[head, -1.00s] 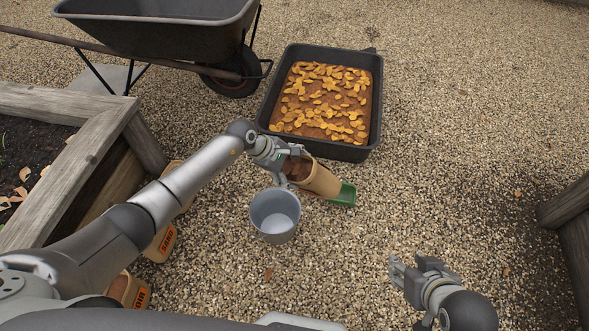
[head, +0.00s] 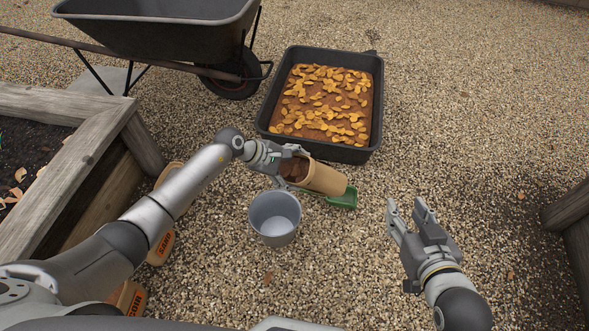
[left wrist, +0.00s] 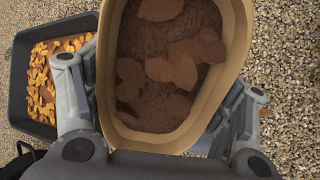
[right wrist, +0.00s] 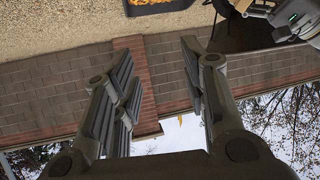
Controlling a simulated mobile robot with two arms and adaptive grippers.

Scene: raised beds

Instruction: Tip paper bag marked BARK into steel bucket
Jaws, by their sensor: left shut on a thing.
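A tan paper bag (head: 326,179) with brown bark chips inside is held by my left gripper (head: 298,168), tilted almost onto its side with its mouth to the left. In the left wrist view the bag (left wrist: 236,55) sits between the fingers, chips still inside; no marking shows on it. The grey steel bucket (head: 275,226) stands upright on the gravel, below and left of the bag's mouth, and looks empty. My right gripper (head: 408,212) is open and empty over the gravel at right; its spread fingers show in the right wrist view (right wrist: 160,95).
A black tray (head: 376,110) of orange-brown material and leaves lies behind. Bags with orange labels (head: 164,246) stand by the wooden bed (head: 75,165) at left. A wheelbarrow (head: 160,38) stands at back left.

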